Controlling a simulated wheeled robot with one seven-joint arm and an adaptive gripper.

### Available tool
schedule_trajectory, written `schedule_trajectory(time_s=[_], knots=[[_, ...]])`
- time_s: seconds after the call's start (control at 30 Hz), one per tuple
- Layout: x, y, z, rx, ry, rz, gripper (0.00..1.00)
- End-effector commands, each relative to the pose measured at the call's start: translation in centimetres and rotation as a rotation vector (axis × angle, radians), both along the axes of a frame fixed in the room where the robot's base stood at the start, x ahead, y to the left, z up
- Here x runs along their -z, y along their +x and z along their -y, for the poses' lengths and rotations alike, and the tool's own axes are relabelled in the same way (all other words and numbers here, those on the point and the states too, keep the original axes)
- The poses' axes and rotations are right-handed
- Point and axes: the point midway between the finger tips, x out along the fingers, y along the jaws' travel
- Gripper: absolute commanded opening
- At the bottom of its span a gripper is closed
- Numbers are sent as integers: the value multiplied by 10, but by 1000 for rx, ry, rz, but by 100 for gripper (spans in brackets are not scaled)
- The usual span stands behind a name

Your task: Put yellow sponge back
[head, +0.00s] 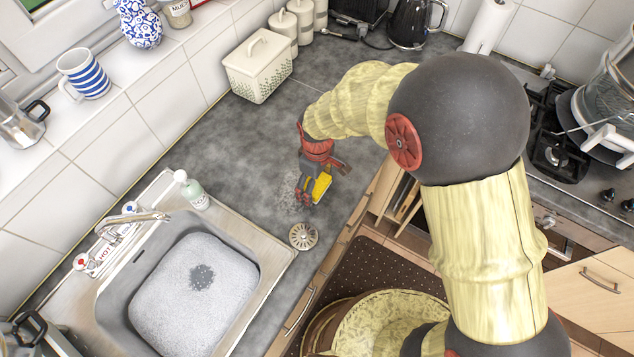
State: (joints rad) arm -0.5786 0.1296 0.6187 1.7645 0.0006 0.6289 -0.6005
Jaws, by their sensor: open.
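The yellow sponge (322,186) is on or just above the grey worktop, to the right of the sink, and only partly shows. My gripper (309,192) reaches down right at the sponge, with its dark fingers open and overlapping the sponge's left side. I cannot tell whether the fingers touch it. The sponge's far side and underside are hidden by the gripper.
The sink (257,305) is full of foam with a dark gap. A metal strainer (303,236) lies near the worktop's front edge, and a soap bottle (193,192) stands by the sink. A cream bread bin (252,77) stands behind.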

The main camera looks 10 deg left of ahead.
Motion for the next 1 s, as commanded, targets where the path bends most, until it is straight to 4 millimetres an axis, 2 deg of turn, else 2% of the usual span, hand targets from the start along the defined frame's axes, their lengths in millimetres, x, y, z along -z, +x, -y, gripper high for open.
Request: schedule_trajectory(time_s=[0.37, 0.57, 0.8, 1.0], knots=[[-6, 0, 0, 0, 1, 1, 86], [-38, 1, -1, 0, 2, 3, 86], [-87, 1, 0, 0, 2, 3, 86], [-114, 0, 0, 0, 1, 1, 86]])
